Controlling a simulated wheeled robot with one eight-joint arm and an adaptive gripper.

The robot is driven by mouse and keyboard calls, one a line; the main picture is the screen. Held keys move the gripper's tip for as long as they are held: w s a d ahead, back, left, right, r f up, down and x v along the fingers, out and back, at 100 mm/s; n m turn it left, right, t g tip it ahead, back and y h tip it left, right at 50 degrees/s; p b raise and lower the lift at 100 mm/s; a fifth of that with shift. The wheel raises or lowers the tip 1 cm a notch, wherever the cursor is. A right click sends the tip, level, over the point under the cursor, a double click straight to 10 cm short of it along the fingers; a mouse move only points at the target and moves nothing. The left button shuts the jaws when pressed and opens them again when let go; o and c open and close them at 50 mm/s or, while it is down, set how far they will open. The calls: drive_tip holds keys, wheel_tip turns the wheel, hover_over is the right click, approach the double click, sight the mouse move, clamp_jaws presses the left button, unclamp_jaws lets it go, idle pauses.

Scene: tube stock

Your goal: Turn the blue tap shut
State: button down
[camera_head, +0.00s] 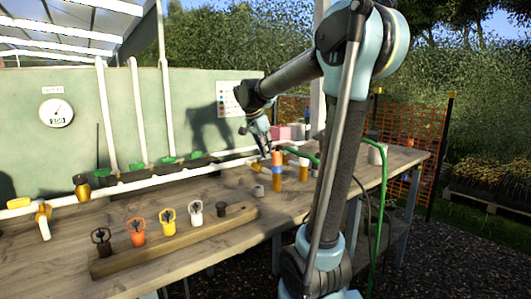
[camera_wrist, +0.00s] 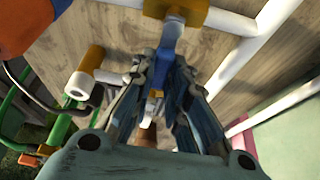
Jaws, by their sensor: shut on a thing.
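The blue tap (camera_wrist: 171,42) shows in the wrist view as a blue lever below a yellow fitting (camera_wrist: 178,11) on the white pipe. My gripper (camera_wrist: 166,80) is shut on the lever, with a finger on either side of it. In the head view my gripper (camera_head: 262,138) points down at the bench, close to the white pipe. The tap is hidden or too small to make out there, so its lever angle cannot be read from that view.
An orange-and-blue banded post (camera_head: 277,179) stands close by my gripper. A green hose (camera_head: 382,172) runs over the bench's right end. A wooden rail (camera_head: 175,240) with several coloured handles lies at the front. A green panel (camera_head: 130,110) with a gauge stands behind.

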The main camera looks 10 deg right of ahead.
drive_tip(key=c, duration=1.6)
unclamp_jaws()
drive_tip(key=shift+w, duration=0.1)
drive_tip(key=shift+o, duration=0.2)
drive_tip(key=v, duration=1.1)
drive_tip(key=shift+r, duration=0.4)
drive_tip(key=shift+a, duration=0.1)
